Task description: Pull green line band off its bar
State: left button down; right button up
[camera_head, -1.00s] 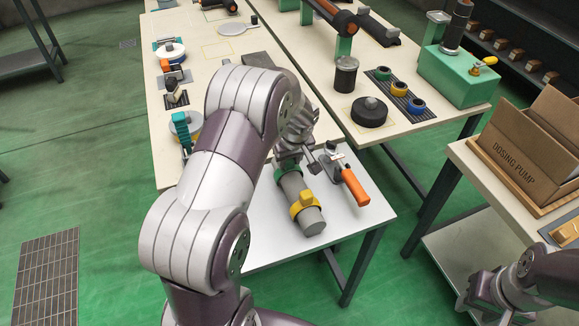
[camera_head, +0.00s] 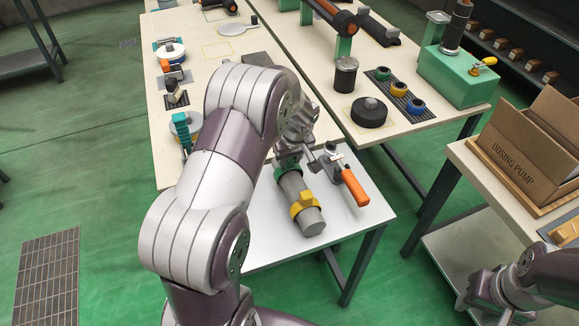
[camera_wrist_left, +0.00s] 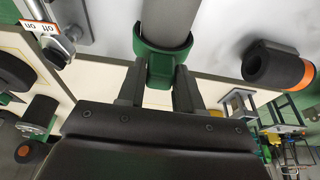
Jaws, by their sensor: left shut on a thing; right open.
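A grey bar (camera_head: 294,187) lies over the white table, slanting toward the lower right. A green band (camera_head: 284,172) is around its far end; the band also shows in the left wrist view (camera_wrist_left: 160,55). My left gripper (camera_head: 291,158) is shut on the green band's tab, with one dark finger on each side in the left wrist view. A yellow band (camera_head: 303,205) is around the bar nearer its near end. My right gripper (camera_head: 487,288) is open at the lower right, away from the bar.
The white table (camera_head: 355,225) is bare around the near end. A longer bench with discs and tools lies behind. A cardboard box (camera_head: 537,140) stands at right.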

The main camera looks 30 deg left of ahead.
pick_arm(q)
jog(key=shift+r, duration=0.15)
jog(key=shift+r+p, duration=2.25)
jog(key=shift+r, duration=0.9)
